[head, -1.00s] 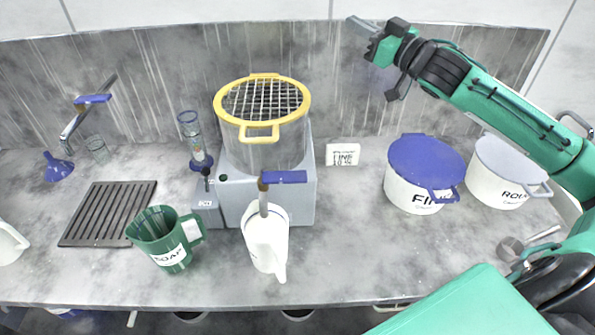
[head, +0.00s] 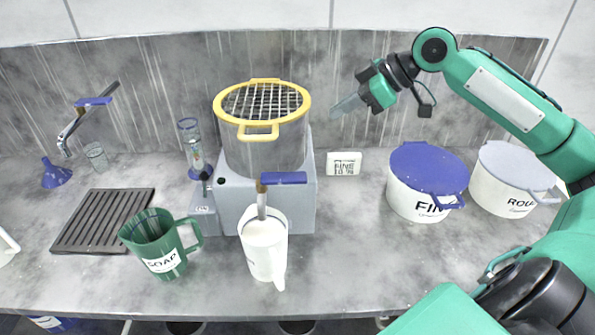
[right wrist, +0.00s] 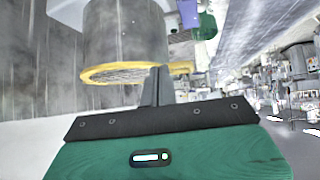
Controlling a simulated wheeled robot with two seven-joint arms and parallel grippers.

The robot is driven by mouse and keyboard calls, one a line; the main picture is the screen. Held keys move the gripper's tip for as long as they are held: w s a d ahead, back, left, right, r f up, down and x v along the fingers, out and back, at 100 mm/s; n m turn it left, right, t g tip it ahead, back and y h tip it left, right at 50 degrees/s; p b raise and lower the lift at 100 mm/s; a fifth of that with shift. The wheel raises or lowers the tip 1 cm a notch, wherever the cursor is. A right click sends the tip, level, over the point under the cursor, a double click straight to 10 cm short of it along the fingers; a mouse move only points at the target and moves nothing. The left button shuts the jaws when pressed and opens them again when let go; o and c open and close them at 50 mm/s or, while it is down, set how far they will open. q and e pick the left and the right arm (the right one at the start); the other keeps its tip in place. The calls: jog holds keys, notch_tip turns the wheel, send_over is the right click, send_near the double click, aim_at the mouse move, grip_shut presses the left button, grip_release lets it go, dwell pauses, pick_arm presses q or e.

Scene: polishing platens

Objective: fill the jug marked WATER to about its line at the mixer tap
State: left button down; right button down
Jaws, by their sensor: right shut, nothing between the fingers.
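The mixer tap (head: 72,127) with a blue lever stands at the back left, above a dark slatted drain grate (head: 104,220). No jug shows a readable WATER mark. A white jug (head: 262,252) stands upright at the front middle, with a stick and blue bar (head: 283,178) rising at its mouth. Part of another white item (head: 5,247) is cut off at the left edge. My right gripper (head: 346,106) is shut and empty in the air, right of the sieve pot; its fingers show in the right wrist view (right wrist: 156,86). My left gripper is out of view.
A green SOAP jug (head: 152,243) stands near the grate. A yellow-rimmed sieve pot (head: 265,150) sits on a grey machine (head: 302,190). Two lidded white pots (head: 415,198) (head: 500,192) stand at right.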

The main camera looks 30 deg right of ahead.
aim_at(292, 176)
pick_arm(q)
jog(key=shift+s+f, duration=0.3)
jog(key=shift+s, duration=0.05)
pick_arm(e)
jog(key=shift+s+a+f+n+g+y, duration=0.1)
jog(key=shift+s+a+n+g+y, duration=0.15)
jog(key=shift+s+a+n+g, duration=0.4)
jog(key=shift+s+a+f+n+g+y, duration=0.1)
jog(key=shift+s+a+n+g+y, duration=0.25)
jog(key=shift+s, duration=0.5)
